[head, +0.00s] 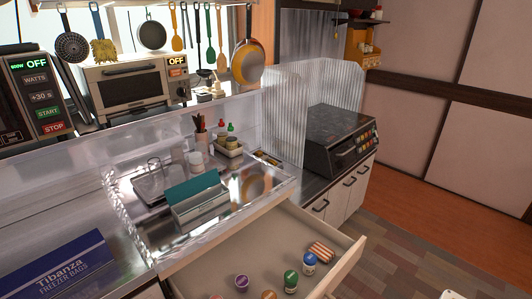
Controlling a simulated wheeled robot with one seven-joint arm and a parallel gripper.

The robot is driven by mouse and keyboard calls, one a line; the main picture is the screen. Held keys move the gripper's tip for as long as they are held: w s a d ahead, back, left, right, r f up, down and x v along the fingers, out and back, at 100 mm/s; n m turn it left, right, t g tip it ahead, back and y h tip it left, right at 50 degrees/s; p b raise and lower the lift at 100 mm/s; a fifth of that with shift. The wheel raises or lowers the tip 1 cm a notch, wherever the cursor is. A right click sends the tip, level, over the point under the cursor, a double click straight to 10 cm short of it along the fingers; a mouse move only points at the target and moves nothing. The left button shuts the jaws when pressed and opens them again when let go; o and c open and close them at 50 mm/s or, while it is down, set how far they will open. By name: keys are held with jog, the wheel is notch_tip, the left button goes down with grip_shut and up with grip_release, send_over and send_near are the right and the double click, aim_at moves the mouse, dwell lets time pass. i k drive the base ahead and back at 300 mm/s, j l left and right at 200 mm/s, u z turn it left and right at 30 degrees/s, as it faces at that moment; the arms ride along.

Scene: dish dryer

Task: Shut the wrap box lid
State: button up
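No box in view has a readable "wrap" label. A long, low grey box (203,208) sits on the clear ribbed tray (150,247) on the counter. A teal panel (192,187) stands up along its back edge and looks like a raised lid. A blue box (70,265) marked "Tibanza Freezer Bags" lies on the counter at the lower left. Its top looks closed, and the frame cuts off its lower part.
An open drawer (345,268) with several spice jars juts out in front of the tray. A wire rack (153,182) and a utensil cup (200,137) stand behind the grey box. A stove (340,140) is at the right.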

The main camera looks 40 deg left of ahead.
aim_at(181, 192)
jog(key=i+l+u, duration=0.1)
jog(key=i+u, duration=0.15)
jog(key=i, duration=1.85)
jog(key=i+l+u, duration=0.2)
jog(key=i, duration=0.25)
jog(key=i+u, duration=0.15)
jog(key=i, duration=0.25)
jog(key=i+l+u, duration=0.2)
jog(key=i, duration=0.2)
jog(key=u, duration=2.3)
jog(key=j+u, duration=0.15)
jog(key=u, duration=0.2)
jog(key=j+u, duration=0.15)
jog(key=u, duration=0.2)
jog(key=i+j+u, duration=0.1)
jog(key=u, duration=0.25)
jog(key=i+j, duration=0.1)
jog(key=j, duration=0.15)
